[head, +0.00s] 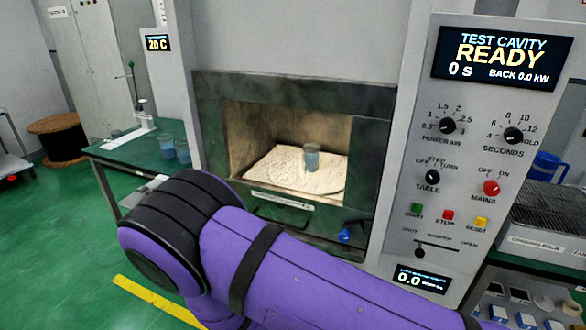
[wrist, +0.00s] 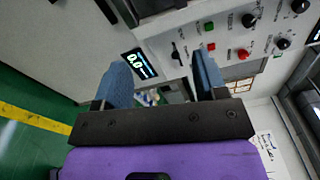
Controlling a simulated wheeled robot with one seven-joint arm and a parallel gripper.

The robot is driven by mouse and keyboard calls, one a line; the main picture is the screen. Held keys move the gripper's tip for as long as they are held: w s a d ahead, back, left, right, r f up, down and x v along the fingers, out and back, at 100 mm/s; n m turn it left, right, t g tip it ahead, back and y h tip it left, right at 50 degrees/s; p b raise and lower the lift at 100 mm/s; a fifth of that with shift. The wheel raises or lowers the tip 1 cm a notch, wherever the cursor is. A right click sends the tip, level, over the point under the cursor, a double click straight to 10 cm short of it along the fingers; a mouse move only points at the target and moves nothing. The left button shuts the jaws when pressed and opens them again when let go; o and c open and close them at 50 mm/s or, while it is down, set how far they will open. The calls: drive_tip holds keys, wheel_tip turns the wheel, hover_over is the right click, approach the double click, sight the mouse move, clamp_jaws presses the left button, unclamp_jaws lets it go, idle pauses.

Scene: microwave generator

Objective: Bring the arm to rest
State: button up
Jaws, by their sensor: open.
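My gripper (wrist: 161,80) shows in the wrist view with its two blue-grey fingers spread wide and nothing between them. It points toward the lower part of the control panel, apart from it as far as I can see. In the head view my purple arm (head: 300,285) crosses the lower foreground in front of the cavity, and the gripper itself is out of that picture. The test cavity (head: 293,85) stands open, with a beaker of blue liquid (head: 312,158) on the pale plate (head: 285,170) inside.
The control panel (head: 430,150) reads READY, with knobs and coloured buttons. A green-topped bench (head: 135,155) at left holds two blue beakers (head: 175,148). A cable drum (head: 62,135) stands behind it. At right are a wire rack (head: 545,215) and a blue jug (head: 545,167).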

drive_tip(key=d+r+m+g+h, duration=0.2)
drive_tip(key=d+r+m+g, duration=0.6)
drive_tip(key=r+m, duration=0.5)
drive_tip(key=d+r+m+g+h, duration=0.1)
drive_tip(key=d+r+m+g, duration=0.65)
drive_tip(key=r+m, duration=0.5)
drive_tip(key=s+d+r+m+t+y, duration=0.2)
drive_tip(key=s+d+r+m+y, duration=0.2)
drive_tip(key=s+r+m, duration=0.3)
drive_tip(key=s+d+r+m+t+y, duration=0.2)
drive_tip(key=s+d+r+m+y, duration=0.2)
drive_tip(key=r+m, duration=0.7)
drive_tip(key=shift+s+r+m+t+y, duration=0.3)
drive_tip(key=shift+s+m+y, duration=1.2)
drive_tip(key=shift+s, duration=0.6)
drive_tip(key=shift+f, duration=0.1)
